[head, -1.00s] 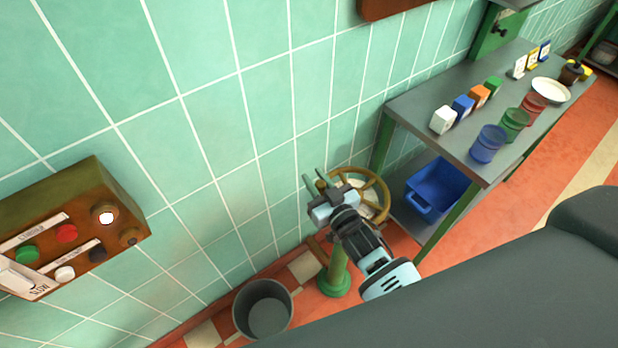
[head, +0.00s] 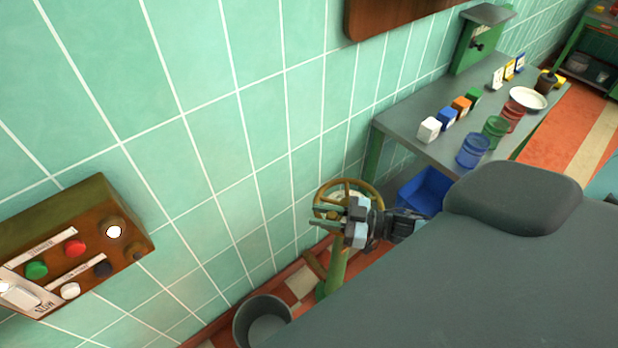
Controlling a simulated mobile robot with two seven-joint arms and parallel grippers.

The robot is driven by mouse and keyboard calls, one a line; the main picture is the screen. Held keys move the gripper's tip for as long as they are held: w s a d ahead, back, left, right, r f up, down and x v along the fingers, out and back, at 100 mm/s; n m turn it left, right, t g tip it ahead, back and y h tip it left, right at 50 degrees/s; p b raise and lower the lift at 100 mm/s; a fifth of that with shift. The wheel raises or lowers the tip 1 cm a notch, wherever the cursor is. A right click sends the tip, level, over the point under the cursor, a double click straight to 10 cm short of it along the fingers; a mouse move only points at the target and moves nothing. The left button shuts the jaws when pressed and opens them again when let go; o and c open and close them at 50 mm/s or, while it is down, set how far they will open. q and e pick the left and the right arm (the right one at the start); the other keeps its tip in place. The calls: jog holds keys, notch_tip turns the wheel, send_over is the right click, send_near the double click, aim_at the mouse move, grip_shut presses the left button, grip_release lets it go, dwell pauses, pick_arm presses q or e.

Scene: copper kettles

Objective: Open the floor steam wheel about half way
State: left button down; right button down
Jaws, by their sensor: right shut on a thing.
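The floor steam wheel is a brass-yellow spoked handwheel (head: 376,193) on a green post (head: 334,270) near the tiled wall, in the middle of the head view. My left gripper is not in view.
A dark bucket (head: 263,318) stands left of the post. A grey table (head: 412,107) with coloured cups and small boxes stands to the right, with a blue bin (head: 424,190) below. A button box (head: 88,240) is on the left wall.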

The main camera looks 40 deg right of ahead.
jog(key=shift+s+d+f+n+g+y+b, duration=0.15)
jog(key=shift+s+n+g+y+b, duration=0.25)
jog(key=shift+n+g+y, duration=0.15)
jog(key=shift+s+d+f+n+g+y+b, duration=0.15)
jog(key=shift+s+n+g+y+b, duration=0.25)
jog(key=shift+g, duration=0.25)
jog(key=s+n+g+y+b, duration=0.1)
jog(key=g, duration=0.1)
jog(key=s+d+n+g+y+b, duration=0.1)
jog(key=n+g, duration=0.1)
jog(key=s+d+n+g+y+b, duration=0.1)
jog(key=s+g, duration=0.1)
jog(key=shift+d+r+n+b, duration=0.1)
jog(key=shift+r+n+b, duration=0.1)
jog(key=shift+n+b, duration=0.2)
jog(key=shift+s+d, duration=0.1)
jog(key=shift+s+g+y, duration=0.1)
jog(key=shift+g+y, duration=0.15)
jog(key=shift+g, duration=0.15)
jog(key=c, duration=1.5)
grip_release()
jog(key=o, duration=0.3)
